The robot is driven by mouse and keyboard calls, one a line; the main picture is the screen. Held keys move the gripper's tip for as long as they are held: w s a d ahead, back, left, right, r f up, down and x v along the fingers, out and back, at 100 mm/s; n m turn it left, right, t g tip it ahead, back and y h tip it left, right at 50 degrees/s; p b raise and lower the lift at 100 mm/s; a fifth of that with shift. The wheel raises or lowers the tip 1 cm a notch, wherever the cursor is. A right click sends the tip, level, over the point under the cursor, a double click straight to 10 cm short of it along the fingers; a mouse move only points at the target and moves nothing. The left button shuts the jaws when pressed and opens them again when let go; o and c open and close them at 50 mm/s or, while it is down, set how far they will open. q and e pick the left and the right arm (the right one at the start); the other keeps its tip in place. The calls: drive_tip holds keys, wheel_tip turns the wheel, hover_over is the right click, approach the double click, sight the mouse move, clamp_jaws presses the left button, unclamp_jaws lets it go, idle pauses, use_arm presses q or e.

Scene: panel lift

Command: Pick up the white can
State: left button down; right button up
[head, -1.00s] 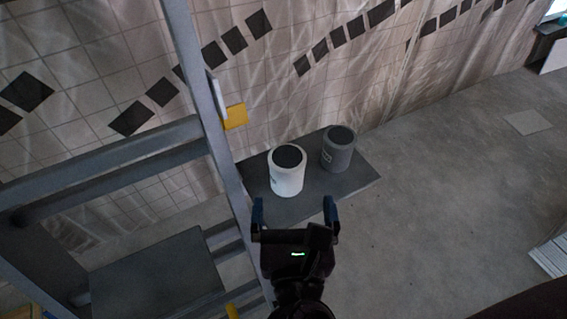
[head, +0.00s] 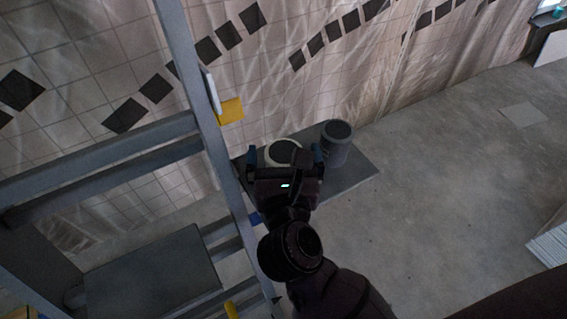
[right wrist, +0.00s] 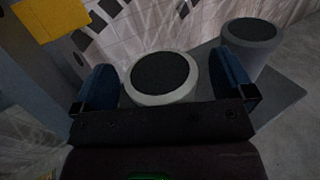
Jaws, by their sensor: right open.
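The white can (head: 284,148) with a dark top stands on a dark grey board by the wall. In the head view my right gripper (head: 285,160) covers most of its body. In the right wrist view the white can (right wrist: 160,77) shows its dark top and pale rim between the two blue fingers of the right gripper (right wrist: 163,92). The fingers are apart, one on each side of the can, and I cannot tell whether either touches it. My left gripper is not in view.
A grey can (head: 337,143) stands close to the right of the white can on the same board (head: 350,178). A grey metal frame (head: 218,150) with a yellow piece (head: 230,110) rises on the left.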

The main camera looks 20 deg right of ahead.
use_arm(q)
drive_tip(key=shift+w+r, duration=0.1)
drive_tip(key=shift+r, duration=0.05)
use_arm(e)
drive_tip(key=shift+w+d, duration=0.1)
drive_tip(key=shift+w, duration=0.15)
drive_tip(key=c, duration=1.1)
drive_tip(key=shift+r, duration=0.15)
drive_tip(key=shift+r, duration=0.2)
wheel_tip(320, 180, up, 7)
drive_tip(key=p, duration=0.5)
use_arm(q)
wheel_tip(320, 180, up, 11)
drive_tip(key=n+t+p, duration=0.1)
drive_tip(key=p, duration=0.9)
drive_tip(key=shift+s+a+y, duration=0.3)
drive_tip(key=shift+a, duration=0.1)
use_arm(e)
wheel_tip(320, 180, up, 12)
drive_tip(key=shift+r, duration=0.25)
